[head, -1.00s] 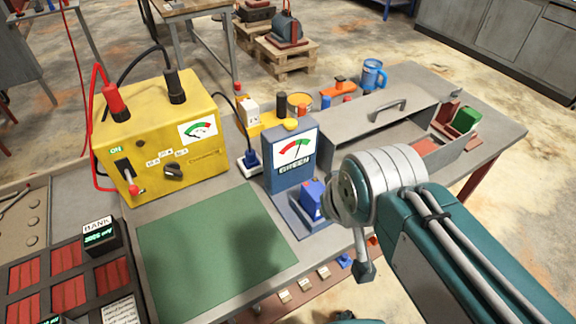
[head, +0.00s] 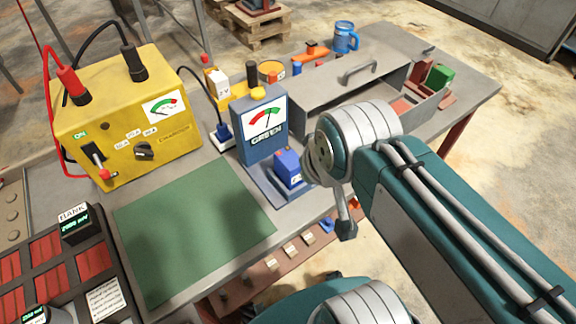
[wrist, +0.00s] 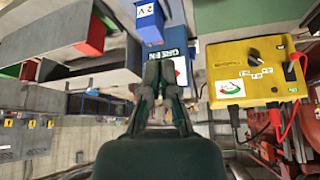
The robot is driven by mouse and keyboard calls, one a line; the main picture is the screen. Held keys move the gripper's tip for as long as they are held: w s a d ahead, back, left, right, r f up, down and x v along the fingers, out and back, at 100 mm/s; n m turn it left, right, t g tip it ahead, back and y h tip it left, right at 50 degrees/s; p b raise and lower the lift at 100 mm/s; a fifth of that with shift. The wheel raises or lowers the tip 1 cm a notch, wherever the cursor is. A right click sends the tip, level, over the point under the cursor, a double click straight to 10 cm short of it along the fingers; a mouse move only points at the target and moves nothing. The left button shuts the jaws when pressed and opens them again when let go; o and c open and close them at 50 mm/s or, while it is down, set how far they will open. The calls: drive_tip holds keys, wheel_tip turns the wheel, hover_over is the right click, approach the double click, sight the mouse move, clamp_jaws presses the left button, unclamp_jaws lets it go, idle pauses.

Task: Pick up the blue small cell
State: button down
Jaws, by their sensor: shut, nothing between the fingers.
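The blue small cell (head: 288,169) stands on the foot of the blue tester (head: 262,130), which has a dial and the word GREEN. In the wrist view, which is upside down, the cell (wrist: 149,23) is at the top with a white 2V label, above the tester's face (wrist: 181,72). My gripper (wrist: 160,66) is shut and empty. Its fingertips overlap the tester's face in the picture, apart from the cell.
A yellow charger box (head: 125,125) with red and black leads stands left of the tester. A green mat (head: 190,230) lies clear in front. A grey open-sided case (head: 350,97) is behind my arm, with a green block (head: 440,77) at its far end. A blue mug (head: 345,37) stands at the back.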

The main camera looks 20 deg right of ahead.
drive_tip(key=shift+a, duration=0.1)
drive_tip(key=c, duration=1.2)
unclamp_jaws()
drive_tip(key=shift+a, duration=0.15)
drive_tip(key=o, duration=0.5)
drive_tip(key=shift+w, duration=0.15)
drive_tip(key=o, duration=0.7)
drive_tip(key=shift+w+d+g, duration=0.15)
drive_tip(key=shift+w+g, duration=0.1)
drive_tip(key=shift+w, duration=0.35)
drive_tip(key=shift+w+d+g, duration=0.15)
drive_tip(key=shift+w+g, duration=0.1)
drive_tip(key=shift+w, duration=0.3)
drive_tip(key=n+g, duration=0.3)
drive_tip(key=g, duration=0.2)
hover_over(289, 157)
wheel_tip(289, 157, down, 7)
drive_tip(key=shift+d, duration=0.15)
wheel_tip(289, 157, down, 5)
drive_tip(key=shift+r, duration=0.2)
drive_tip(key=shift+f, duration=3.15)
